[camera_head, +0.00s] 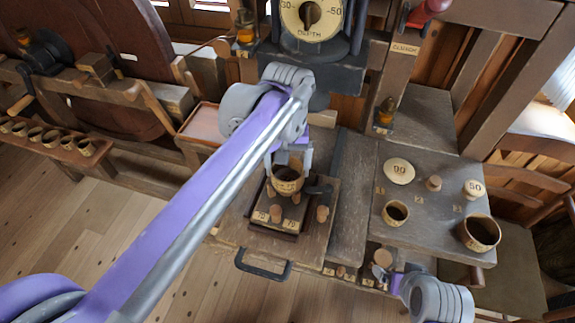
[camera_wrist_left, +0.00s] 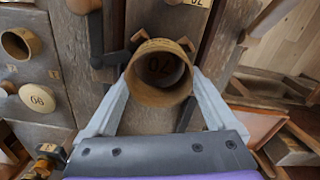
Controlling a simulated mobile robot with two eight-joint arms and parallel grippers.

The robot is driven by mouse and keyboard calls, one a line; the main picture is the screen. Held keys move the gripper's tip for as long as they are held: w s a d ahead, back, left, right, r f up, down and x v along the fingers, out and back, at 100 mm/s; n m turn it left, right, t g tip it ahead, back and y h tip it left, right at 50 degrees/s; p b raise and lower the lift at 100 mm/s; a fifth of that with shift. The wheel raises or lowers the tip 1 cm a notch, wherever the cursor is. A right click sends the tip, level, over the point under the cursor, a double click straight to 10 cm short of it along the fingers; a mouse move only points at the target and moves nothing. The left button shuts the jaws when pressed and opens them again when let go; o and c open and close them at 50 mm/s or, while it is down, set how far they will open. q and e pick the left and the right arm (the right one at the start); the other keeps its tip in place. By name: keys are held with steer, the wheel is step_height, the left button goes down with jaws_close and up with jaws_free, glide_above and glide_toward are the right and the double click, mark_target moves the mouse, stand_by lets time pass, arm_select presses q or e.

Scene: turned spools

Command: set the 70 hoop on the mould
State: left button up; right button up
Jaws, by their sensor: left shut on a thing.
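My left gripper (camera_head: 289,168) is shut on a brown, hollow wooden hoop (camera_head: 287,187), upright over the dark wooden fixture. In the left wrist view the hoop (camera_wrist_left: 160,96) sits between the two grey fingers, its round mouth facing the camera. A 70 shows inside its opening; I cannot tell whether it is on the hoop or something beneath. The dark fixture (camera_head: 250,228), with pegs and small number plates, lies under the gripper; I take it as the mould's place, but the mould is not clearly visible. My right gripper (camera_head: 383,272) is partly seen at lower right; its jaws are unclear.
A grey bench (camera_head: 430,185) on the right holds a larger hoop (camera_head: 480,233), a smaller hoop (camera_head: 396,213), a disc marked 90 (camera_head: 399,171) and a knob marked 50 (camera_head: 472,189). A depth dial (camera_head: 311,17) stands behind. Several small cups (camera_head: 50,138) line the left shelf.

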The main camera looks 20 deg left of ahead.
arm_select(q)
steer(key=shift+f, duration=0.35)
steer(key=o, duration=1)
steer(key=shift+r, duration=0.1)
steer(key=shift+r, duration=0.1)
steer(key=shift+r, duration=0.35)
step_height(320, 180, up, 12)
steer(key=shift+f+p, duration=0.15)
steer(key=shift+p, duration=0.4)
steer(key=shift+s+f, duration=0.1)
